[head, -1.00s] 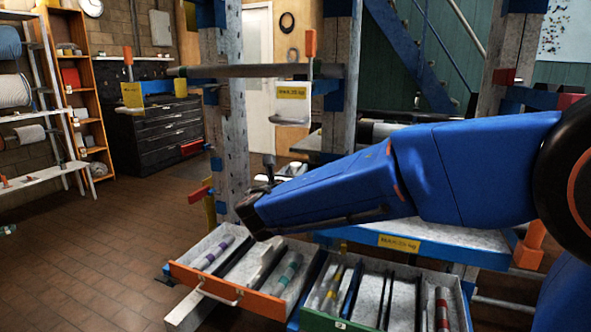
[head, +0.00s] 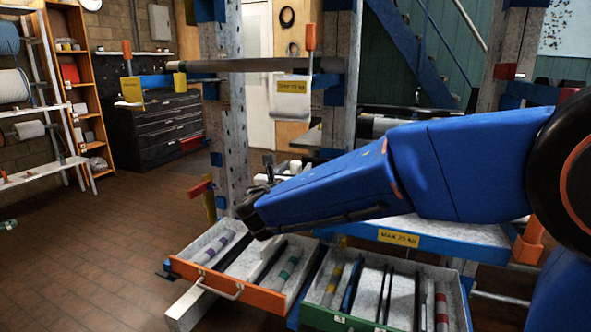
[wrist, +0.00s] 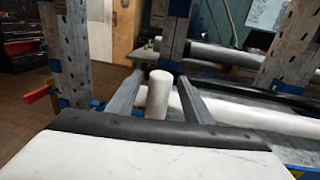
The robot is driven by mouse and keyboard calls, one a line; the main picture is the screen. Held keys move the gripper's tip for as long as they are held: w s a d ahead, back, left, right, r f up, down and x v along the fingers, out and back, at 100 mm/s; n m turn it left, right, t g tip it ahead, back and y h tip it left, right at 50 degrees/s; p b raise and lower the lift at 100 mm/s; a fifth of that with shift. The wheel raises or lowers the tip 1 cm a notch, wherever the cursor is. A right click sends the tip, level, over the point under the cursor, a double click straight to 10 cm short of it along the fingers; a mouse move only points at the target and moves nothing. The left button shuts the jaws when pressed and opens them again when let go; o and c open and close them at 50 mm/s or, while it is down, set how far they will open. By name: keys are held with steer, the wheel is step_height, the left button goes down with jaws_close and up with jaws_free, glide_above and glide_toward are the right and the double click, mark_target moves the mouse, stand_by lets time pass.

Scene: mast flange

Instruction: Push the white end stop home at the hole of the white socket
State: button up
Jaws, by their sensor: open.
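In the wrist view, a white round-topped cylinder (wrist: 158,94) stands upright between the two grey fingers of my gripper (wrist: 161,88). It looks like the white end stop. Gaps show between it and both fingers, so the jaws are open around or in front of it. Its lower end is hidden behind the dark front edge of my gripper body. I cannot make out the white socket or its hole for certain.
A long white pipe (wrist: 245,118) lies behind the fingers in the wrist view. A perforated post (head: 228,125) stands close by. An orange-fronted drawer (head: 226,287) and a green-fronted drawer (head: 335,320) are open below.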

steer(key=v, duration=1.7)
steer(key=shift+s, duration=0.1)
steer(key=s+d+f+m+g+h, duration=0.1)
steer(key=s+d+f+m+g, duration=0.3)
steer(key=d, duration=0.6)
steer(key=w+d+f+m+g+h, duration=0.1)
steer(key=d+f+m+g, duration=0.15)
steer(key=d+m, duration=0.6)
steer(key=s+d+f+m+g+h, duration=0.1)
steer(key=s+d+f+m+g, duration=0.2)
steer(key=d, duration=0.9)
steer(key=s+d+f+m+g+y, duration=0.1)
steer(key=s+d+f+m+y, duration=0.2)
steer(key=s+m, duration=0.5)
steer(key=s+d+f+m+g+y, duration=0.2)
steer(key=s+d+f+m+y, duration=0.1)
steer(key=s+m, duration=0.5)
steer(key=shift+s+f+m+y, duration=0.3)
steer(key=shift+f+m+y, duration=0.2)
steer(key=shift+f+m, duration=0.7)
steer(key=shift+f+n, duration=0.2)
steer(key=shift+n, duration=0.05)
